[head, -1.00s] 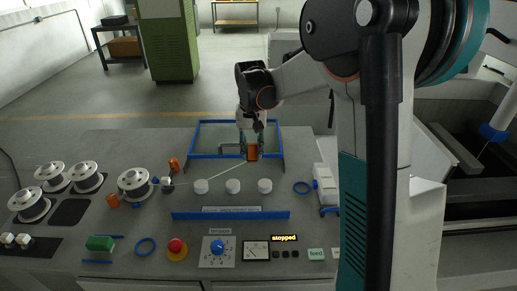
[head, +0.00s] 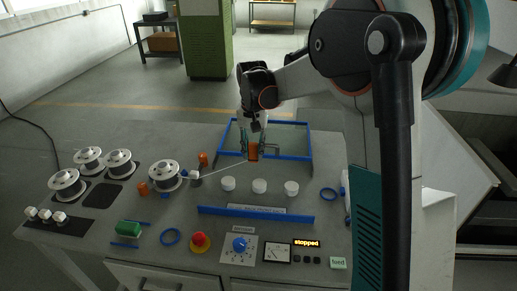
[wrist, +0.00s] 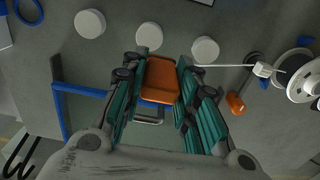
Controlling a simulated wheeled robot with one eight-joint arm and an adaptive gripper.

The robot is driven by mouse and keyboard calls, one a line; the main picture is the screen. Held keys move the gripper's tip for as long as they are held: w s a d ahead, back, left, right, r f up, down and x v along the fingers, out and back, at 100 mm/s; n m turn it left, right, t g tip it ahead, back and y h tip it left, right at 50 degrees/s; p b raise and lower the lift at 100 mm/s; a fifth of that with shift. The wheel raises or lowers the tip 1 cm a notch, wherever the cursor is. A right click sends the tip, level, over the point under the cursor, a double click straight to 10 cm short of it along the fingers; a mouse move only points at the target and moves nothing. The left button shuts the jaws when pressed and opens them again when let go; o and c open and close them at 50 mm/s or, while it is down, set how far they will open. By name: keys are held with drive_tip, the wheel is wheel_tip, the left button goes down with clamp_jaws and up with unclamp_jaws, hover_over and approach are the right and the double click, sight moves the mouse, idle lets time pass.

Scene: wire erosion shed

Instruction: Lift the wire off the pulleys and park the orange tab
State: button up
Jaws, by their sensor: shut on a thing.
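My gripper (head: 253,143) is shut on the orange tab (wrist: 160,80), its fingers on both sides of it. The tab (head: 253,151) is held in front of the left part of the blue-edged frame in the head view. The pale wire (head: 222,168) runs straight from the tab to a small white guide (head: 195,174) beside a spool (head: 164,174). Three white round pulleys (head: 228,184), (head: 260,186), (head: 291,188) stand in a row.
More spools (head: 119,163) stand on the bench at left. Small orange pieces (head: 203,159), (head: 143,188) sit near the guide spool. A blue bar (head: 256,214) lies in front of the pulleys, with a red button (head: 199,240), dial (head: 239,244) and "stopped" display (head: 306,243) nearer.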

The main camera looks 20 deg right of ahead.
drive_tip(key=w+a, duration=0.5)
drive_tip(key=a, duration=0.5)
drive_tip(key=shift+a, duration=0.15)
idle(0.4)
drive_tip(key=s+a, duration=1.6)
drive_tip(key=a, duration=0.4)
drive_tip(key=shift+a, duration=0.3)
idle(0.6)
drive_tip(key=shift+s+d+f+p, duration=0.1)
drive_tip(key=shift+p, duration=0.2)
